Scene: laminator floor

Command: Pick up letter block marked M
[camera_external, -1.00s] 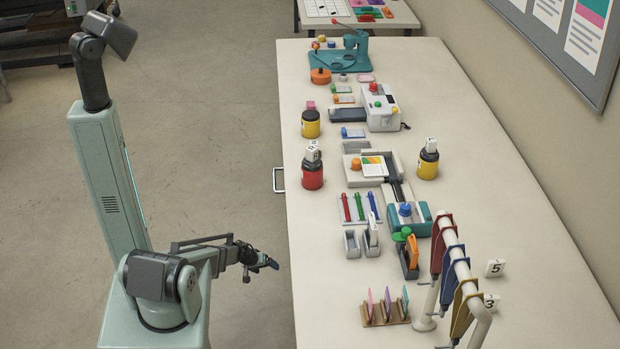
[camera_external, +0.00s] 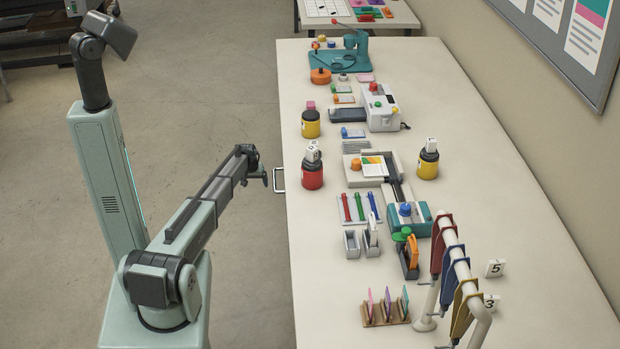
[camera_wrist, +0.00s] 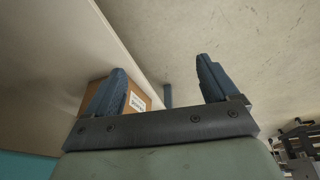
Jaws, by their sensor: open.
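No block can be clearly read as M. Small white blocks (camera_external: 313,150) sit on the red jar (camera_external: 312,175) near the table's left edge; their marks are too small to read. Another white block (camera_external: 431,145) sits on the right yellow jar (camera_external: 428,167), its mark also unclear. My gripper (camera_external: 271,180) is beside the table's left edge, left of the red jar and apart from it. In the wrist view its two fingers (camera_wrist: 160,76) stand wide apart with nothing between them.
White blocks marked 5 (camera_external: 495,268) and 3 (camera_external: 491,301) are by a rack with hanging coloured pieces (camera_external: 447,240). A pen tray (camera_external: 359,208) and a teal-ended machine (camera_external: 410,221) stand mid-table. A brown box (camera_wrist: 140,99) shows in the wrist view.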

